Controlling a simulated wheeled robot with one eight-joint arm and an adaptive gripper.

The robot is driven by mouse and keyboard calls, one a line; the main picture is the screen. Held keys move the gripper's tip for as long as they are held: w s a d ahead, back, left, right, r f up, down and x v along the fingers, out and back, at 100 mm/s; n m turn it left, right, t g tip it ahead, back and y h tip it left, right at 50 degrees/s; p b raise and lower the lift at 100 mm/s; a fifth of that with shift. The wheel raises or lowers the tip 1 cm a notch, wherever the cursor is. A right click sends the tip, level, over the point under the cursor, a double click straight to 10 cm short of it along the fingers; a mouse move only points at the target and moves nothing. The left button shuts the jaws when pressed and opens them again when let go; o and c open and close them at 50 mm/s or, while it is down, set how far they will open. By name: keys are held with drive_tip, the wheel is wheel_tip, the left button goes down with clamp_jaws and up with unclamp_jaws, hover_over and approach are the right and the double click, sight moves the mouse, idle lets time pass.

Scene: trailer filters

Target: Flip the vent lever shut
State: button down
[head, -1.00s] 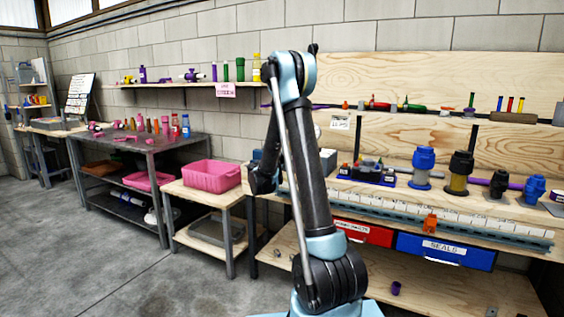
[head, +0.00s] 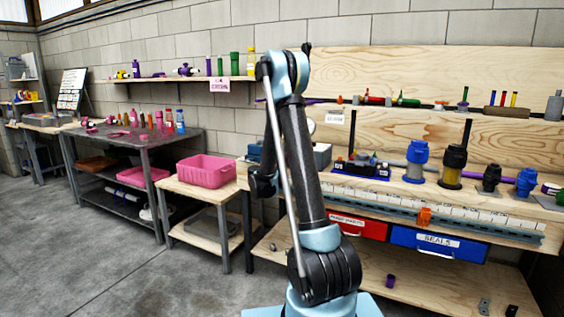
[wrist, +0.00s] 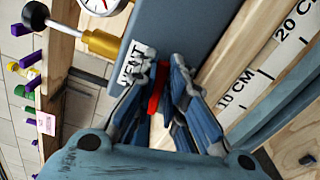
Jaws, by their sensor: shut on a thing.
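The red vent lever (wrist: 154,103) shows in the wrist view beside a white label reading VENT (wrist: 133,66), on a grey-blue housing (wrist: 185,30). My gripper (wrist: 159,80) is shut on the lever, with its blue and grey fingers on either side of it. The fingers hide part of the lever, so its exact angle is hard to tell. In the head view my arm hides the gripper and the lever.
A gauge (wrist: 98,5) and a brass-coloured fitting with a black knob (wrist: 100,42) sit close to the label. A white ruler strip (wrist: 262,75) runs along the bench at right. Blue (head: 415,160) and black-topped filters (head: 453,165) stand on the bench.

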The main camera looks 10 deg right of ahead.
drive_tip(key=shift+s+d+f+m, duration=0.15)
drive_tip(key=shift+f+m, duration=0.35)
drive_tip(key=shift+m, duration=0.7)
drive_tip(key=c, duration=1.6)
unclamp_jaws()
drive_tip(key=shift+f, duration=0.1)
drive_tip(key=shift+c, duration=0.2)
drive_tip(key=v, duration=1.2)
